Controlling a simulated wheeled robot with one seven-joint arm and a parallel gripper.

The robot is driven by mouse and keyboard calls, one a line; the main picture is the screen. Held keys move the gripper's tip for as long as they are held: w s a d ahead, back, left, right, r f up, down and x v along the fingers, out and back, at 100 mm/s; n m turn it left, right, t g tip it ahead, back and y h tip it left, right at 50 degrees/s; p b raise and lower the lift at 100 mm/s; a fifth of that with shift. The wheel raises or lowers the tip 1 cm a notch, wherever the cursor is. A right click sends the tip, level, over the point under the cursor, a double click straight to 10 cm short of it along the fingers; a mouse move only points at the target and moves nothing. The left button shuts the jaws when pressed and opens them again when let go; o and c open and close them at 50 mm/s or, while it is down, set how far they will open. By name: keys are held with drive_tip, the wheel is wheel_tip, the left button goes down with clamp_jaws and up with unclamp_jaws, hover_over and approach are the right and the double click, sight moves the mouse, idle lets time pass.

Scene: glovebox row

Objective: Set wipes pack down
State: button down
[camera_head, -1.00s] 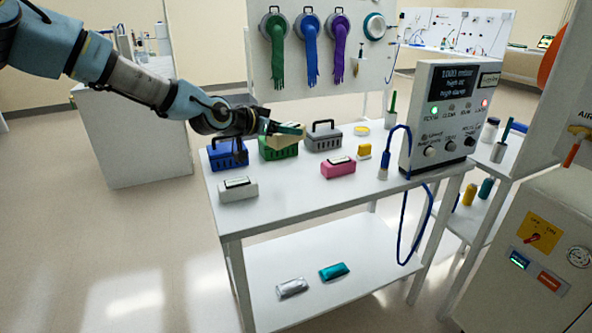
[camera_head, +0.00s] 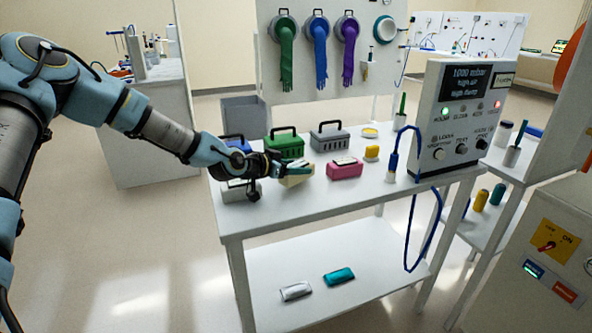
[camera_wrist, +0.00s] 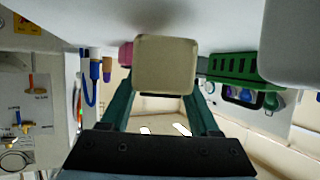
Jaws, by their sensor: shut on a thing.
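The wipes pack, a cream block (camera_head: 296,181), is held in my gripper (camera_head: 300,172) low over the bench top, between a white box and a pink box. In the wrist view the pack (camera_wrist: 166,63) sits between the two green fingers (camera_wrist: 165,88), which are shut on it. Its end face fills the gap and hides part of the bench behind it. Whether its underside touches the bench top (camera_head: 330,200) I cannot tell.
The white box (camera_head: 237,191) is close left, partly behind my wrist. The pink box (camera_head: 345,169) is right. Green (camera_head: 285,146), blue (camera_head: 236,143) and grey (camera_head: 329,137) baskets stand behind. A control box (camera_head: 460,120) is at the right end. The bench front is clear.

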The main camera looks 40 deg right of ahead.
drive_tip(key=shift+f, duration=0.85)
drive_tip(key=shift+f, duration=0.15)
drive_tip(key=shift+c, duration=0.6)
unclamp_jaws()
drive_tip(key=shift+r, duration=0.2)
drive_tip(key=shift+w+a, duration=0.1)
drive_tip(key=shift+a, duration=0.25)
drive_tip(key=b+v, duration=0.2)
drive_tip(key=v, duration=0.9)
drive_tip(key=shift+a+r, duration=0.1)
drive_tip(key=shift+a, duration=0.1)
